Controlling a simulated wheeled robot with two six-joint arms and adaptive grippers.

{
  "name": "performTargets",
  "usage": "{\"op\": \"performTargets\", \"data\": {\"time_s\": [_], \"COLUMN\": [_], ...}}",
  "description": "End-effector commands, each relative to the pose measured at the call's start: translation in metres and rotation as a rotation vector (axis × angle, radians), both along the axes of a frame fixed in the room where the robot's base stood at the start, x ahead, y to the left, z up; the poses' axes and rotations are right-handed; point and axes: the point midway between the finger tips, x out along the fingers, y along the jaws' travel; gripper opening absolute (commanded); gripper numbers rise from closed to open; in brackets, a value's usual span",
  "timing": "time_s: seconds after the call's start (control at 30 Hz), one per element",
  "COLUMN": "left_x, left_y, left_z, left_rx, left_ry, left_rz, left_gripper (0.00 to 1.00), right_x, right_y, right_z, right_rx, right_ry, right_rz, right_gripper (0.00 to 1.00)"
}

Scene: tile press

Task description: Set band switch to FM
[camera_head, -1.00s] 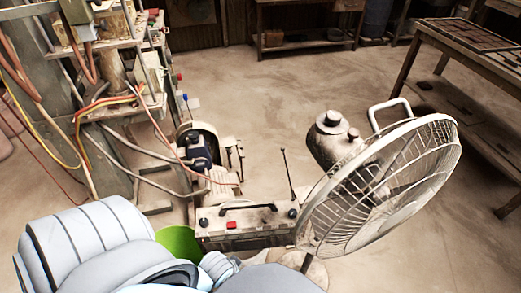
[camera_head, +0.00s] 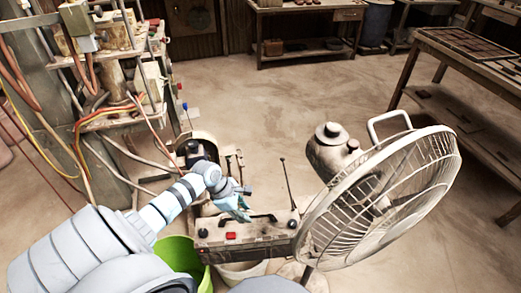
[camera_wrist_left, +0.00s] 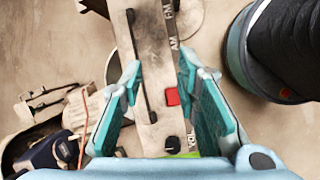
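A worn radio box (camera_head: 262,233) with a black carry handle (camera_head: 262,218), an antenna (camera_head: 287,183), a red button (camera_head: 231,236) and dark knobs stands in the lower middle of the head view. In the left wrist view the radio face (camera_wrist_left: 150,60) bears FM and AM lettering near the top and VOL near a black knob (camera_wrist_left: 172,145). The red button (camera_wrist_left: 172,97) lies between AM and VOL. I cannot make out the band switch setting. My left gripper (camera_head: 241,207) is above the radio, its teal fingers (camera_wrist_left: 160,68) open and empty. My right gripper is not in view.
A large fan (camera_head: 380,195) stands close to the radio's right end. A machine with cables (camera_head: 110,110) stands at the left.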

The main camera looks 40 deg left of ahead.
Motion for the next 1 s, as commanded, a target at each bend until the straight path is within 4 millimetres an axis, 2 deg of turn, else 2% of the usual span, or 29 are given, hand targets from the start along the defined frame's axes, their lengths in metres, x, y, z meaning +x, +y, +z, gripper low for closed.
{"op": "performTargets", "data": {"time_s": [0.17,0.4,0.5,0.63,0.9,1.0], "left_x": [0.01,0.029,0.036,0.04,0.041,0.041], "left_y": [-0.008,-0.026,-0.032,-0.037,-0.037,-0.037], "left_z": [-0.032,-0.099,-0.119,-0.131,-0.131,-0.131], "left_rx": [-0.015,-0.013,-0.011,-0.011,-0.01,-0.01], "left_ry": [0.005,0.006,0.005,0.006,0.005,0.005], "left_rz": [0.028,0.024,0.022,0.022,0.021,0.021], "left_gripper": [0.29,0.29,0.29,0.29,0.29,0.15], "right_x": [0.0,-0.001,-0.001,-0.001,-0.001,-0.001], "right_y": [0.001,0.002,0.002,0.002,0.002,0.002], "right_z": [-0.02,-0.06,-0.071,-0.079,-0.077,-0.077], "right_rx": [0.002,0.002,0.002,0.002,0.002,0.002], "right_ry": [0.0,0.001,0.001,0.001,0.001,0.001], "right_rz": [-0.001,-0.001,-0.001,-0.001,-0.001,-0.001], "right_gripper": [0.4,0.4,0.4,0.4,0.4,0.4]}}
